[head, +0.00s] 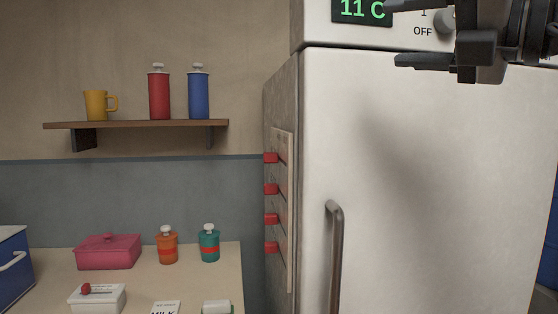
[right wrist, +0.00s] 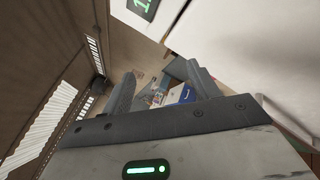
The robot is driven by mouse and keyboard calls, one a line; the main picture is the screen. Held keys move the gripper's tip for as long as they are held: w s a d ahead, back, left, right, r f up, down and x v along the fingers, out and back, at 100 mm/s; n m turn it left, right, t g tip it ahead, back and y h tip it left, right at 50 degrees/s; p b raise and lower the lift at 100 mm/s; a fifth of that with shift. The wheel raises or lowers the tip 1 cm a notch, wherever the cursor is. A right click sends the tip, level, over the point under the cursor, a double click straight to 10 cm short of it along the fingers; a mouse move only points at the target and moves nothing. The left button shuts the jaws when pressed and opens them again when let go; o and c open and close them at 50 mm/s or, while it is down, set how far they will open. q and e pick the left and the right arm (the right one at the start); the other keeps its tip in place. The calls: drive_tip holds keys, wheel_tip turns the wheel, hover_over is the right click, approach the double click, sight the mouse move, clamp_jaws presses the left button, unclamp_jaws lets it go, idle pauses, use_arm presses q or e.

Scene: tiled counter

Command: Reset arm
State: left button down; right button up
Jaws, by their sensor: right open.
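My right gripper (head: 402,33) is at the top right of the head view, in front of the fridge's control panel. Its two dark fingers are apart with nothing held between them. In the right wrist view the open fingers (right wrist: 163,85) also show, with counter items far beyond them. The white fridge (head: 430,170) stands closed, with a grey vertical handle (head: 335,255). Its green display (head: 362,9) reads 11 C, and a grey knob (head: 446,20) sits by the OFF mark, partly behind the gripper. My left gripper is not in view.
A wall shelf (head: 140,124) holds a yellow mug (head: 96,106), a red bottle (head: 159,95) and a blue bottle (head: 198,94). The counter (head: 55,262) below carries a pink lidded dish (head: 108,252), an orange jar (head: 166,248), a teal jar (head: 209,245) and other items.

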drive_tip(key=s+a+f+g+y, duration=0.1)
drive_tip(key=a+f+g+y, duration=0.3)
drive_tip(key=a+f+y, duration=0.5)
drive_tip(key=w+d+f+m+t+h, duration=0.1)
drive_tip(key=d+f+m+t+h, duration=0.3)
drive_tip(key=f+m+h, duration=0.55)
drive_tip(key=w+d+f+m+t+h, duration=0.1)
drive_tip(key=d+f+m+t+h, duration=0.1)
drive_tip(key=d+f+m+h, duration=0.65)
drive_tip(key=w+d+f+m+t+h, duration=0.25)
drive_tip(key=f+m+h, duration=0.45)
drive_tip(key=f+m, duration=0.55)
drive_tip(key=s+a+f+m+g+y, duration=0.1)
drive_tip(key=s+f+m+g, duration=0.1)
drive_tip(key=s+f+g, duration=0.35)
drive_tip(key=s+a+f+m+g, duration=0.1)
drive_tip(key=s+f+g, duration=0.15)
drive_tip(key=f, duration=0.65)
drive_tip(key=s+a+f+g+y, duration=0.15)
drive_tip(key=s+f+g, duration=0.3)
drive_tip(key=s, duration=0.45)
drive_tip(key=s+a+f+g+y, duration=0.1)
drive_tip(key=s+a+f+g, duration=0.15)
drive_tip(key=s+f, duration=0.5)
drive_tip(key=w+a+f+n+t+y, duration=0.1)
drive_tip(key=w+a+f+t+y, duration=0.2)
drive_tip(key=w+a+f+t, duration=0.1)
drive_tip(key=w+a+t, duration=0.1)
drive_tip(key=a+t, duration=0.1)
drive_tip(key=shift+t, duration=0.35)
